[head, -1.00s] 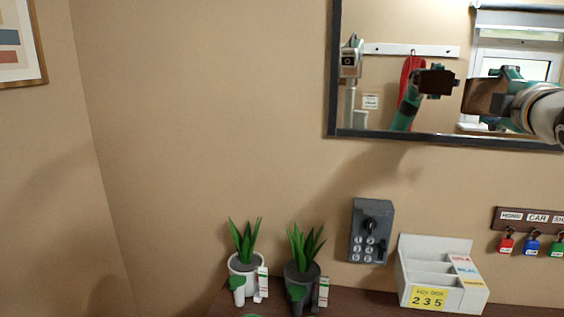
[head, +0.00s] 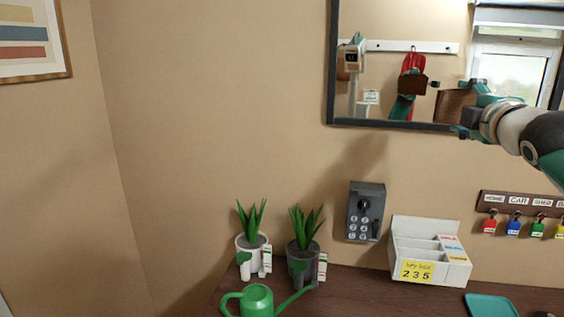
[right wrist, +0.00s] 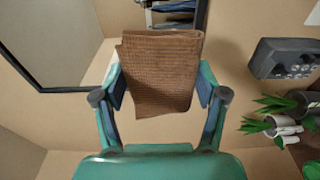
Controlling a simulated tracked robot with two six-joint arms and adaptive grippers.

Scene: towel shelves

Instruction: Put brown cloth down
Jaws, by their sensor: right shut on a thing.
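The brown cloth (head: 454,106), folded into a small flat piece with a woven texture, is held up in front of the wall mirror in the head view. My right gripper (head: 472,108) is shut on it. In the right wrist view the cloth (right wrist: 160,72) sits between the two fingers of the gripper (right wrist: 161,88), standing up past the fingertips. The cloth touches no surface that I can see. Its reflection shows in the mirror. My left gripper is not in view.
The dark-framed mirror (head: 330,70) hangs behind the cloth. Below are a key lockbox (head: 365,212), a white organiser (head: 430,250), padlocks on a rack (head: 520,202), two potted plants (head: 252,240), a green watering can (head: 257,300) and a teal tray (head: 490,306) on the brown shelf (head: 350,290).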

